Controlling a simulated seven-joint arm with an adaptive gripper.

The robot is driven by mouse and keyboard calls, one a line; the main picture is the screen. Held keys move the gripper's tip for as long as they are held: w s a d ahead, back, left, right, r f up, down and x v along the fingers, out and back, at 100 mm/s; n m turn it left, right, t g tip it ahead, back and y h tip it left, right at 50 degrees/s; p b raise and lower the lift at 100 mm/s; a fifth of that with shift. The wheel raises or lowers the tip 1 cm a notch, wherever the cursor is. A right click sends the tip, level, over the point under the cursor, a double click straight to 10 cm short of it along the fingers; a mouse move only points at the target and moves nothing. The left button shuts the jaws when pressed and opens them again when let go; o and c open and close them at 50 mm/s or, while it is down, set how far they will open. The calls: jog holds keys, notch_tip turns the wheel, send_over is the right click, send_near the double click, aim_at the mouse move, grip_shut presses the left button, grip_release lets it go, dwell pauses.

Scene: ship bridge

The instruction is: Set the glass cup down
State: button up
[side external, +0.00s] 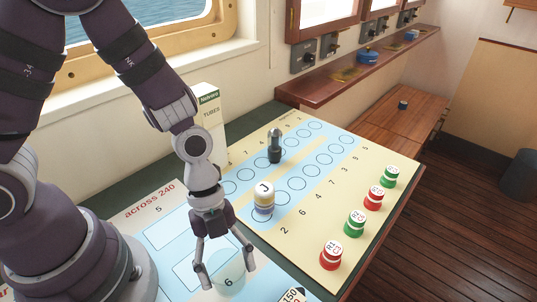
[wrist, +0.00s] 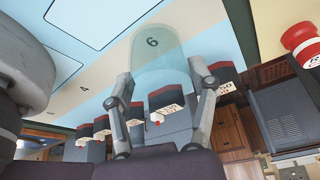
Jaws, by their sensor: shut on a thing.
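The glass cup (side external: 229,268) is clear with a faint blue-green tint. My gripper (side external: 225,274) is shut on it, one finger on each side, above the blue part of the printed board at the front. The printed 6 shows through the glass. In the wrist view the cup (wrist: 160,60) sits between the fingertips of my gripper (wrist: 161,84), over the light-blue sheet. I cannot tell whether its base touches the board.
A jar marked J (side external: 263,198) stands just behind the cup, with a dark upright piece (side external: 275,148) farther back. Several red and green jars line the right edge, the nearest red one (side external: 331,256). Labelled dark blocks (side external: 292,295) sit at the front. A tubes box (side external: 209,112) stands behind.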

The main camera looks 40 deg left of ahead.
jog(key=o, duration=1.2)
jog(key=shift+c, duration=0.2)
jog(key=a+r+n+t+y, duration=0.2)
jog(key=a+r+n, duration=0.4)
jog(key=r+n, duration=0.3)
jog(key=w+a+r+n+t+y, duration=0.1)
jog(key=a+r+n+t+y, duration=0.1)
jog(key=a+r+n+t, duration=0.3)
notch_tip(320, 180, up, 4)
jog(key=a+n, duration=0.1)
jog(key=n, duration=0.7)
jog(key=shift+w+a+n, duration=0.25)
jog(key=shift+a+n, duration=0.05)
